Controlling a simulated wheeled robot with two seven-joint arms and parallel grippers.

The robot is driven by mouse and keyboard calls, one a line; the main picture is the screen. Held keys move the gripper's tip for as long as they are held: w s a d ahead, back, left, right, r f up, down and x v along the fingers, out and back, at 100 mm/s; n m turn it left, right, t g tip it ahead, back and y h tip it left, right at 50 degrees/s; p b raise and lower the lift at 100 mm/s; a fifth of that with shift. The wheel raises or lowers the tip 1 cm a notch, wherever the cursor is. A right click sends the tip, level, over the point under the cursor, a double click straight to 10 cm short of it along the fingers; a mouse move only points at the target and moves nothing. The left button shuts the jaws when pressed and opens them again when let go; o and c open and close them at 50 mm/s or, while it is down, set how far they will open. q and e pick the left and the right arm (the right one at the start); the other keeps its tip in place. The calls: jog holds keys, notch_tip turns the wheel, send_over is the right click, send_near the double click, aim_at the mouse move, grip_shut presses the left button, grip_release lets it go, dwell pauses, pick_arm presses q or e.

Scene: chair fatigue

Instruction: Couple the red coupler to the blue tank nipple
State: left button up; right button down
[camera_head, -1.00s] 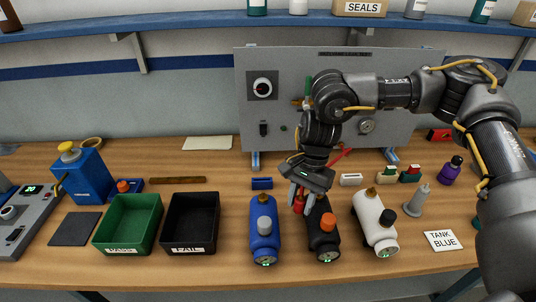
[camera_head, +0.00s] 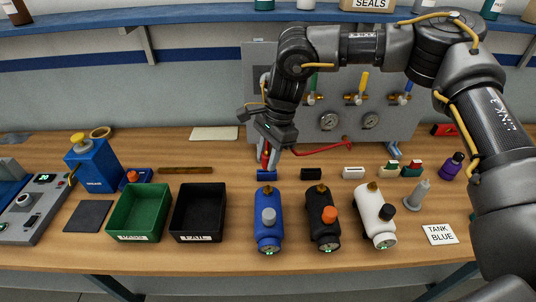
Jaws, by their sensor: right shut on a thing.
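The blue tank (camera_head: 268,231) lies on the table in the middle, with its brass nipple (camera_head: 267,190) at the far end and a grey knob on top. My right gripper (camera_head: 269,154) is shut on the red coupler (camera_head: 265,159). It holds the coupler behind the blue tank, apart from the nipple, over the small blue block (camera_head: 266,175). A red hose (camera_head: 322,149) runs from near the gripper to the panel. The gripper partly hides the coupler. My left gripper is not in view.
A black tank (camera_head: 322,221) and a white tank (camera_head: 371,211) lie right of the blue one. Black (camera_head: 311,174) and white blocks (camera_head: 353,173) stand behind them. The FAIL bin (camera_head: 199,237) is at the left. A grey panel (camera_head: 258,66) stands behind. A "TANK BLUE" card (camera_head: 440,234) lies at the right.

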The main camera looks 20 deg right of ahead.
jog(key=shift+d+b+x, duration=0.2)
jog(key=shift+b+x, duration=0.35)
jog(key=shift+x, duration=0.35)
jog(key=shift+d+b+x, duration=0.2)
jog(key=shift+b+x, duration=0.4)
jog(key=shift+x, duration=0.35)
jog(key=shift+d+b+x, duration=0.2)
jog(key=shift+b+x, duration=0.35)
jog(key=shift+x, duration=0.35)
jog(key=shift+w+f+b, duration=0.15)
jog(key=shift+f+b, duration=0.9)
jog(key=shift+f, duration=0.65)
jog(key=c, duration=0.9)
grip_release()
jog(key=shift+r, duration=0.1)
jog(key=shift+c, duration=0.2)
jog(key=b+v, duration=0.2)
jog(key=v, duration=0.8)
jog(key=shift+d+r, duration=0.2)
jog(key=shift+r, duration=0.2)
